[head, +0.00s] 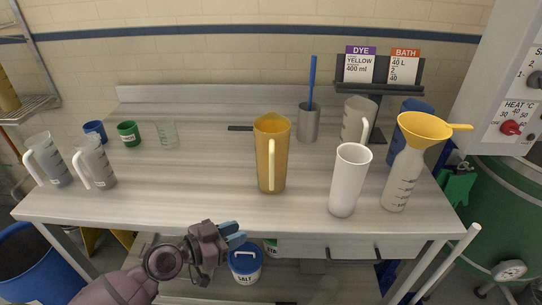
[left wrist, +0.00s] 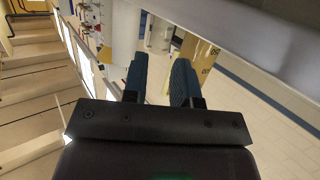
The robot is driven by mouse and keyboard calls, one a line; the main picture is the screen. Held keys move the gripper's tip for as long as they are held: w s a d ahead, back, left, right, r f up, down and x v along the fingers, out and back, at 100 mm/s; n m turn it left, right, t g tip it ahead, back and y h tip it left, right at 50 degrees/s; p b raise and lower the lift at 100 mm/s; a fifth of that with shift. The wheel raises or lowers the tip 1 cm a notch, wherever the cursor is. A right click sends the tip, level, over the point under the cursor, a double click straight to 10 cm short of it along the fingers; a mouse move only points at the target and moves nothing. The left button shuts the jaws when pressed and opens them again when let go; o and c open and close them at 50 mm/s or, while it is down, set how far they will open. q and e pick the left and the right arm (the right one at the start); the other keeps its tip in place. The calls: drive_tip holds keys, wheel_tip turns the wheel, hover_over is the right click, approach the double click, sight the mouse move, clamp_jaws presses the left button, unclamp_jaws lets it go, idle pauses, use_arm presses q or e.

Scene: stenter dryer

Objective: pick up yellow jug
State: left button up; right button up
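The yellow jug (head: 263,160) stands upright on the metal table, near the middle, with its pale handle facing me. My left gripper (head: 234,236) is below and left of the jug in the head view, at the table's front edge and apart from the jug. Its two blue fingers show spread with an empty gap in the left wrist view (left wrist: 160,82). A yellow-orange surface with dark marks (left wrist: 198,58) shows beyond the fingers there; I cannot tell what it is. My right gripper is not in view.
A white cup (head: 348,182) and a bottle with a yellow funnel (head: 424,127) stand right of the jug. A metal cup with a blue stick (head: 308,125) and a clear jug (head: 357,118) are behind. Clear jugs (head: 94,163) stand far left.

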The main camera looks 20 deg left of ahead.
use_arm(q)
drive_tip(key=t+h, duration=0.1)
drive_tip(key=h, duration=0.1)
approach(270, 173)
drive_tip(key=shift+m, duration=0.4)
drive_tip(key=p+x, duration=0.4)
drive_tip(key=x, duration=0.6)
drive_tip(key=shift+w+f, duration=0.15)
drive_tip(key=shift+f, duration=0.05)
drive_tip(key=shift+w+d+f, duration=0.1)
drive_tip(key=shift+w+d, duration=0.05)
drive_tip(key=shift+w, duration=0.05)
drive_tip(key=c, duration=0.4)
clamp_jaws()
